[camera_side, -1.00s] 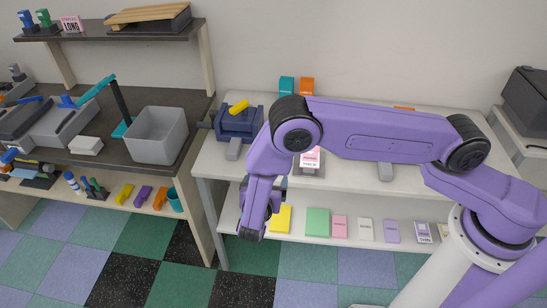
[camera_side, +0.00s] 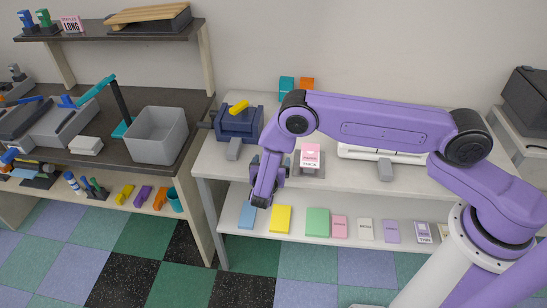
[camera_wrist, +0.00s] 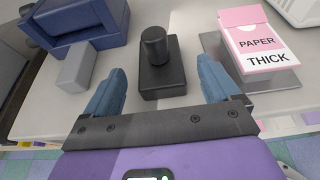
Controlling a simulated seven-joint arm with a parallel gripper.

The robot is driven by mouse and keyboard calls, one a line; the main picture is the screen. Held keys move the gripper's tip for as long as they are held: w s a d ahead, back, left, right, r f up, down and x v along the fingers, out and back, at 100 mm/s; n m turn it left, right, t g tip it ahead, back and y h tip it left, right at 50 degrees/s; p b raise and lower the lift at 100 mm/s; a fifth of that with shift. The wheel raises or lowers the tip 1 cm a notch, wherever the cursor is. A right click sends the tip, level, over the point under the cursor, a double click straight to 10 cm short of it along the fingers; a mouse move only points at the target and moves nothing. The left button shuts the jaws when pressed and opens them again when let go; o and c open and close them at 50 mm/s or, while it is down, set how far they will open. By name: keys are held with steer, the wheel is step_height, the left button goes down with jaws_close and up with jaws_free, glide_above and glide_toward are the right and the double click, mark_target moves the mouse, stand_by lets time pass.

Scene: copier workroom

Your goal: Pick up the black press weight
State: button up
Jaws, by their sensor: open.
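The black press weight (camera_wrist: 162,78) shows in the wrist view as a rectangular block with a round upright knob. It sits on the pale table top, between the lines of my two fingers and a little beyond them. My gripper (camera_wrist: 160,92) is open, with one blue finger on each side and nothing held. In the side view my gripper (camera_side: 262,200) points downward at the front edge of the white table. The press weight is hidden behind my arm in the side view.
A pink-and-white box marked PAPER THICK (camera_wrist: 255,42) stands on a grey plate right of the weight. A navy device (camera_wrist: 85,25) with a grey block (camera_wrist: 76,66) is to the left. Coloured stacks, including a yellow one (camera_side: 280,219), lie on the lower shelf (camera_side: 262,232).

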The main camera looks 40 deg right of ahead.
steer(key=x, duration=0.5)
steer(key=shift+r, duration=0.15)
steer(key=shift+c, duration=0.3)
steer(key=shift+w+r, duration=0.1)
steer(key=c, duration=1.5)
